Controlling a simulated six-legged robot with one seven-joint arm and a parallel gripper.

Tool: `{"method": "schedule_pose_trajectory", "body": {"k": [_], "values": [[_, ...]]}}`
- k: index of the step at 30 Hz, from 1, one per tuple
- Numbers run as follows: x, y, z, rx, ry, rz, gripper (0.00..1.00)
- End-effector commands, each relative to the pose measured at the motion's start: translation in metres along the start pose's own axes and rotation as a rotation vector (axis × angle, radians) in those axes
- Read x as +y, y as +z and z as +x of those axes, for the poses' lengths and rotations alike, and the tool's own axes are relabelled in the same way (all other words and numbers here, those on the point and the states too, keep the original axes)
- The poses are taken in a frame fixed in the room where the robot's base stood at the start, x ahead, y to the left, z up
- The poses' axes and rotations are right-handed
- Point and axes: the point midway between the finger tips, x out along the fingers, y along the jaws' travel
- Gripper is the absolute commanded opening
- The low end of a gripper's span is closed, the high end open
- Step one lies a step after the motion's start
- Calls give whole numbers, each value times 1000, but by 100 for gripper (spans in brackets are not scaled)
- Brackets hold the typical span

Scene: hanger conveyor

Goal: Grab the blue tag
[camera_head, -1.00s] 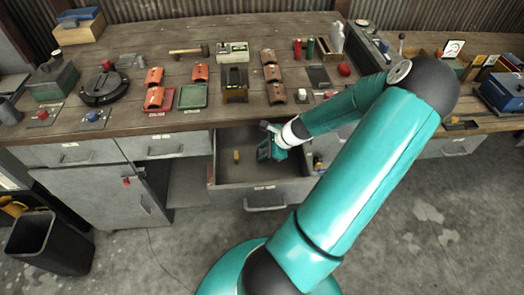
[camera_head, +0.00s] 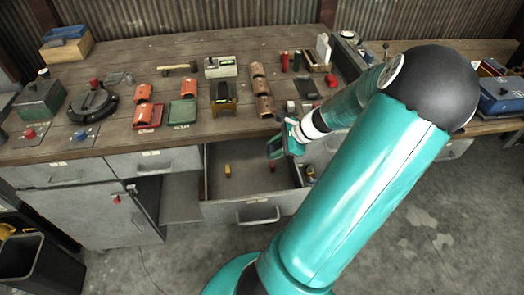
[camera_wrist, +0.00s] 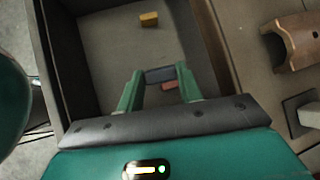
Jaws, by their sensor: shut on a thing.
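My gripper (camera_wrist: 160,82) is shut on a small dark blue-grey piece, the blue tag (camera_wrist: 160,75), which spans the gap between the two green fingertips in the wrist view. In the head view my gripper (camera_head: 276,148) is over the back right part of the open drawer, close to the bench's front edge. The tag cannot be made out clearly there.
Small items lie at the drawer's right side. The wooden bench (camera_head: 220,130) above carries orange covers, a green tray (camera_head: 182,112) and brown covers (camera_head: 262,90).

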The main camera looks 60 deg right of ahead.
Motion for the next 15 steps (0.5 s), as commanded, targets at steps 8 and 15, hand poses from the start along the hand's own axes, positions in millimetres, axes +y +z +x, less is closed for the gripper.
{"method": "schedule_pose_trajectory", "body": {"k": [8, 15], "values": [[20, -58, -54, 2, -3, 2, 7], [33, -92, -94, 63, 23, -7, 7]]}}
